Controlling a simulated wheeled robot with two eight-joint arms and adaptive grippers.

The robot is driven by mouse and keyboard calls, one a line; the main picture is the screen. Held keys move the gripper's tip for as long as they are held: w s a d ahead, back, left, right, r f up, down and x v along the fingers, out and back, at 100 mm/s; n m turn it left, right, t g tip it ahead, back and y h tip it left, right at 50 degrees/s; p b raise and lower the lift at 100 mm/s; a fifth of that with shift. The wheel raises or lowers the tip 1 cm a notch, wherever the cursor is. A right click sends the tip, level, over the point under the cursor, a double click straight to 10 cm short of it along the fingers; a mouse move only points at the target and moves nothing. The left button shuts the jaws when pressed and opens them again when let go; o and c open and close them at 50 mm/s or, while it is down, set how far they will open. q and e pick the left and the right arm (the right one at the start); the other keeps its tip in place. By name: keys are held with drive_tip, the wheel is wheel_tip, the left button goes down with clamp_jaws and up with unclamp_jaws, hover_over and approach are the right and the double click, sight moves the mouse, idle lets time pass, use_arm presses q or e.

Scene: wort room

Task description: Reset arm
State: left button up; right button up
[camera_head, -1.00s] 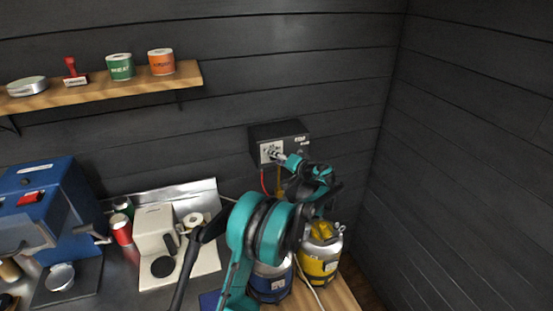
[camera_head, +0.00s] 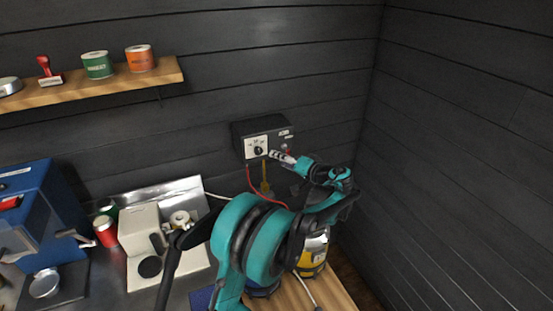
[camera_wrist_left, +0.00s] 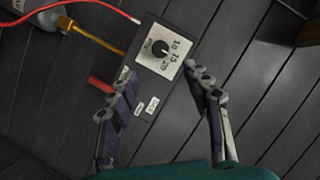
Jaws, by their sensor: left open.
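My left gripper (camera_head: 283,158) is at the black control box (camera_head: 278,130) on the back wall, just right of its white dial plate (camera_head: 257,147). The box body (camera_wrist_left: 140,112) lies partly behind the left finger. My right gripper is not in view.
A yellow keg (camera_head: 314,252) stands below my arm, partly hidden. A shelf (camera_head: 100,88) holds cans and a red stamp (camera_head: 47,68). The right wall (camera_head: 460,150) is bare.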

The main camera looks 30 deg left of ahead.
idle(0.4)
use_arm(q)
drive_tip(key=s+d+f+m+h, duration=0.1)
drive_tip(key=s+d+h, duration=0.15)
drive_tip(key=s, duration=0.55)
drive_tip(key=s+d+m+h, duration=0.15)
drive_tip(key=s+h, duration=0.25)
drive_tip(key=s, duration=0.4)
drive_tip(key=s+d+f+h, duration=0.3)
drive_tip(key=s+d, duration=0.3)
drive_tip(key=s, duration=0.3)
drive_tip(key=s+d+f+t+h+b, duration=0.1)
drive_tip(key=s+d+f+h, duration=0.3)
drive_tip(key=s, duration=0.5)
drive_tip(key=shift+s+d+f, duration=0.15)
drive_tip(key=shift+d+f, duration=0.2)
drive_tip(key=shift+d, duration=0.65)
drive_tip(key=shift+m+h, duration=0.25)
